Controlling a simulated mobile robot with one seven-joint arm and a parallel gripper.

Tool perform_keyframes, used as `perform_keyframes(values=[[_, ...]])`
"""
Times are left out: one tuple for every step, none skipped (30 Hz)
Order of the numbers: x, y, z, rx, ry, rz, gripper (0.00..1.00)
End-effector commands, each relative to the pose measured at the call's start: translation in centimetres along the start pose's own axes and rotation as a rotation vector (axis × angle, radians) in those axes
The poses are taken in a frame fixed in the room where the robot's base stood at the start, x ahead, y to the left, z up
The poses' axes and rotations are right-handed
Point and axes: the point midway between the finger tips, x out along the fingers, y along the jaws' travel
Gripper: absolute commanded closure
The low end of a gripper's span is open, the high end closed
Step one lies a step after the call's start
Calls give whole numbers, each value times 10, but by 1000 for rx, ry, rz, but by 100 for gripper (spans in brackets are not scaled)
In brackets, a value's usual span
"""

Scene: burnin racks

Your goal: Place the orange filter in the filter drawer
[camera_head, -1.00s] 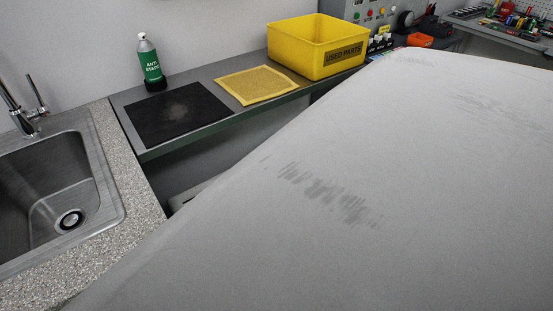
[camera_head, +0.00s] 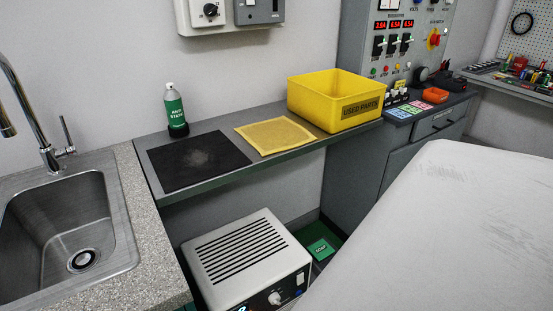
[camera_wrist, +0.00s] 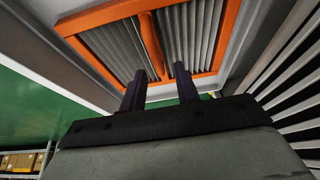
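The orange filter (camera_wrist: 151,43), an orange frame with grey pleats and an orange middle bar, shows in the wrist view. It lies within a pale grey surround (camera_wrist: 86,16) that looks like an open drawer; I cannot tell how fully it is seated. My gripper (camera_wrist: 161,72) is just at the near side of the filter, its two dark fingers apart with a gap between them. The end of the bar lies near this gap; I see no clear contact. In the head view the filter, drawer and gripper are hidden or out of frame.
A white slotted unit (camera_head: 243,250) stands on the floor under the shelf. A sink (camera_head: 70,225) is left. My own pale body covers the lower right.

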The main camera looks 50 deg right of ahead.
Motion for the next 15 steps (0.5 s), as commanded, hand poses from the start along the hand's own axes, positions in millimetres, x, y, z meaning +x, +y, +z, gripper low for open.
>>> perform_keyframes(values=[[-10, 0, 0, -1, 1, -2, 69], [-15, 0, 0, -1, 0, -2, 69], [-24, 0, 0, -2, 1, -3, 69], [-30, 0, 0, -2, 1, -3, 69], [-37, 0, 0, -2, 1, -3, 69], [-45, 0, 0, -2, 1, -2, 69], [-52, 0, 0, -2, 1, -3, 69], [-58, 0, 0, -2, 1, -3, 69], [-66, 0, 0, -2, 1, -3, 69], [-72, 0, 0, -2, 1, -2, 69], [-77, 0, 0, -1, 1, -3, 69], [-84, 0, 0, -1, 1, -3, 69], [-88, 0, 0, -2, 1, -3, 69], [-93, 0, 0, -2, 1, -2, 69], [-97, 0, 0, -2, 0, -2, 69]])
